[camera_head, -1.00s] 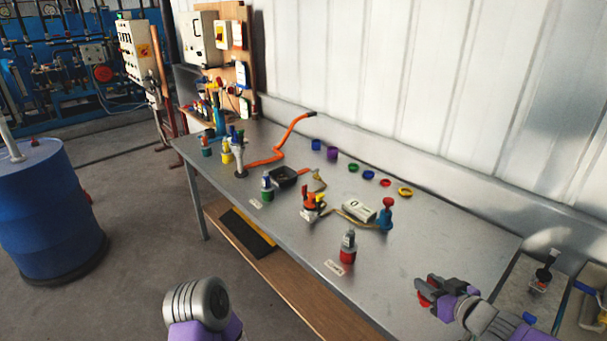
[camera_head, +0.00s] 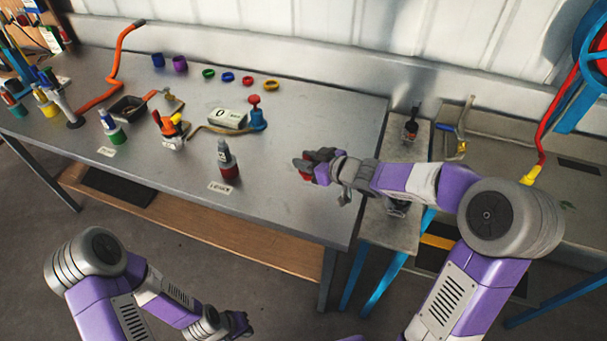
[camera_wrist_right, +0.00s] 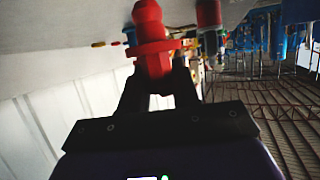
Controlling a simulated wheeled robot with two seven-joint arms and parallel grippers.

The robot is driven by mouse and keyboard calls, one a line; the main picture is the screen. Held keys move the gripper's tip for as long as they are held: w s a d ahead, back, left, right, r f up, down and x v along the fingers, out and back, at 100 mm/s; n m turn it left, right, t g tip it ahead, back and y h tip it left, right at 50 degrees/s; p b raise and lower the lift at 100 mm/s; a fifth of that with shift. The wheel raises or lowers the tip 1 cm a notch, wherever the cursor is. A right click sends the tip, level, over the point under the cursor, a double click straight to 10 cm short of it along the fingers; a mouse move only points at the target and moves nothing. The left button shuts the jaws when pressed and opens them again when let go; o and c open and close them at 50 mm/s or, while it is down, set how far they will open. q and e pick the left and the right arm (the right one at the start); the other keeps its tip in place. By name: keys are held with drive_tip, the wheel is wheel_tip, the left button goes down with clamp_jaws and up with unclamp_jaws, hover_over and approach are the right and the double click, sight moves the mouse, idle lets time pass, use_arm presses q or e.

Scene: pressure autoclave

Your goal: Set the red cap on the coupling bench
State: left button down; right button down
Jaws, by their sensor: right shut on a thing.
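The red cap (camera_wrist_right: 152,38) is held between the fingers of my right gripper (camera_wrist_right: 158,88) in the right wrist view; it has a knob and a wide flange. In the head view my right gripper (camera_head: 320,165) is over the right end of the long steel bench (camera_head: 310,125), with only a little of the red cap (camera_head: 305,176) showing. I cannot tell its height above the top. My left gripper (camera_head: 238,325) is low at the bottom edge, in front of the bench and away from it; its fingers are too unclear to read.
A grey-topped bottle with a red base (camera_head: 228,165) stands left of my right gripper. A blue fitting with a red top (camera_head: 257,113), a white gauge box (camera_head: 227,118) and coloured rings (camera_head: 228,77) lie farther back. A smaller side table (camera_head: 408,145) adjoins the bench's right end.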

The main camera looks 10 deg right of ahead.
drive_tip(key=shift+w+f+b, duration=0.1)
drive_tip(key=shift+f+b, duration=1.2)
drive_tip(key=shift+f, duration=0.85)
drive_tip(key=shift+r, duration=0.1)
drive_tip(key=c, duration=0.8)
unclamp_jaws()
